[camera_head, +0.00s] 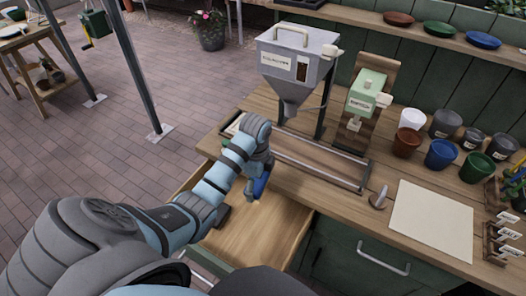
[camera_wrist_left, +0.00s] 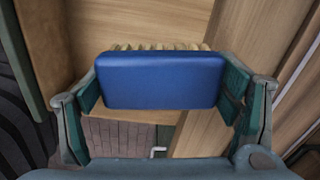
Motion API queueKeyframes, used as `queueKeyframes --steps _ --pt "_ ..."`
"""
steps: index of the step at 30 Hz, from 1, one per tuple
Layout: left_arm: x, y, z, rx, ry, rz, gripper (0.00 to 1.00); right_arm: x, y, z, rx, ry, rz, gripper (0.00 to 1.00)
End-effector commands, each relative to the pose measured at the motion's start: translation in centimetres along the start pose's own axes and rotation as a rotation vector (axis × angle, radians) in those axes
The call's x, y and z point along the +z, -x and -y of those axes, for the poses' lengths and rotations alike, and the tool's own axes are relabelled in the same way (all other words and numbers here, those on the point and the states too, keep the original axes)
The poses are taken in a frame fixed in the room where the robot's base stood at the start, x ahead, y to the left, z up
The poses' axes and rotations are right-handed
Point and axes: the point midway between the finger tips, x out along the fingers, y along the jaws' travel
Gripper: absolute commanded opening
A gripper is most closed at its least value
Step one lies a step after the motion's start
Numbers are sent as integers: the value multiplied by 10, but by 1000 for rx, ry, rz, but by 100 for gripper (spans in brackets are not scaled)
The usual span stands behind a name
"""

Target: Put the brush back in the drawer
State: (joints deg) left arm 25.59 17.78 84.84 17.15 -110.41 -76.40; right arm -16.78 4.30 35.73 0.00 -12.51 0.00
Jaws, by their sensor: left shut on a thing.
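The brush is a blue block with pale bristles; in the left wrist view the brush (camera_wrist_left: 160,80) sits crosswise between both fingers of my left gripper (camera_wrist_left: 162,95), bristles on the far side. The gripper is shut on it. In the head view, the blue brush (camera_head: 260,183) hangs under my left gripper (camera_head: 259,172), over the back part of the open wooden drawer (camera_head: 245,235). I cannot tell how high the brush is above the drawer floor. My right gripper is not in view.
The wooden bench (camera_head: 295,195) edge lies right beside the gripper. A grey hopper (camera_head: 295,65) and a green dispenser (camera_head: 368,92) stand on it behind. Several pots, including a blue pot (camera_head: 441,155), and a paper sheet (camera_head: 432,220) are to the right. Brick paving (camera_head: 110,150) is free at left.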

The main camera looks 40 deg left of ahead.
Motion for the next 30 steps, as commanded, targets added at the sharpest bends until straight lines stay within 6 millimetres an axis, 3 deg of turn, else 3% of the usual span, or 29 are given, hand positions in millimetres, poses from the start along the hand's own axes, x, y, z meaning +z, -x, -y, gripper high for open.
queueKeyframes --steps 4,9,14,24,30 --pt "38 -3 -37 0 -65 12 52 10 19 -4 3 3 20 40" --pt "58 -8 -70 5 -148 4 52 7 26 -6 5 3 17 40" --pt "58 -45 -72 7 -155 -1 52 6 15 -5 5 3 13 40" --pt "58 -144 -72 7 -154 1 52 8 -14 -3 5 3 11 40" --pt "58 -172 -72 5 -155 2 52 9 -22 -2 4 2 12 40"
